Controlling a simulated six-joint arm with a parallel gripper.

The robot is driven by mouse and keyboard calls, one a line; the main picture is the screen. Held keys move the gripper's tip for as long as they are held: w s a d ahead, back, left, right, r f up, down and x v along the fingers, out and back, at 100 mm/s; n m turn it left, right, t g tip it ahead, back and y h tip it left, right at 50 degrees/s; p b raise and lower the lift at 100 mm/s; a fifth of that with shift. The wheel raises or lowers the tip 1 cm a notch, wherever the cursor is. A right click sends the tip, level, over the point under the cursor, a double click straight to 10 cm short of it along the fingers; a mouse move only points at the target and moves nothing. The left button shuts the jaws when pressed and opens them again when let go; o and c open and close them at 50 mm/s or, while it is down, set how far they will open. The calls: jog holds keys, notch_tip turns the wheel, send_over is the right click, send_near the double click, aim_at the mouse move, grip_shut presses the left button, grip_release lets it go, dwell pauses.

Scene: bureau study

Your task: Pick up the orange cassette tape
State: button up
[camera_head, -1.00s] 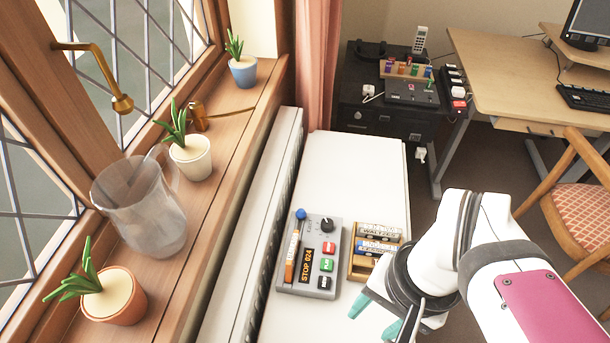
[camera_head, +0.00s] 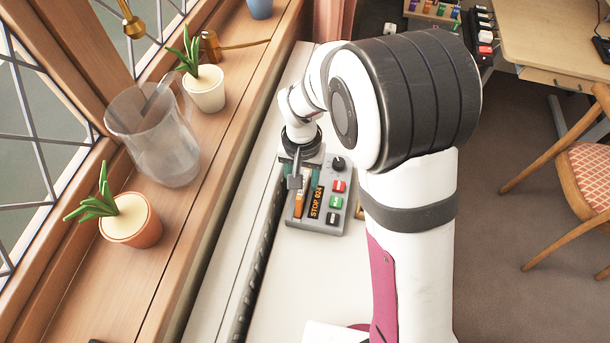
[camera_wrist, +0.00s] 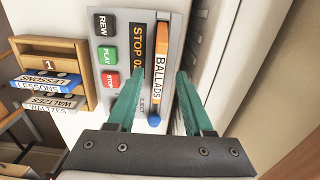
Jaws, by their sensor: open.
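The orange cassette tape, labelled BALLADS, stands on edge in a slot of a grey player. In the wrist view the tape (camera_wrist: 160,68) is at the upper middle, and in the head view it (camera_head: 298,205) is partly covered by my gripper. The player (camera_wrist: 103,65) has a display reading STOP, several buttons and a blue knob (camera_wrist: 154,119) marked EJECT at the slot's end. My gripper (camera_wrist: 160,78) is open, its teal fingers pointing at the player, one on each side of the tape. I cannot tell whether they touch it. In the head view my gripper (camera_head: 296,178) is over the player's far left part.
A wooden rack (camera_wrist: 50,48) with cassettes labelled LESSONS and WALTZES stands beside the player. A window sill on the left holds a glass jug (camera_head: 155,135) and potted plants (camera_head: 130,220).

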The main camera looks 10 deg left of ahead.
jog(key=shift+s+d+f, duration=0.1)
jog(key=shift+f, duration=1.5)
jog(key=shift+f, duration=0.15)
grip_shut()
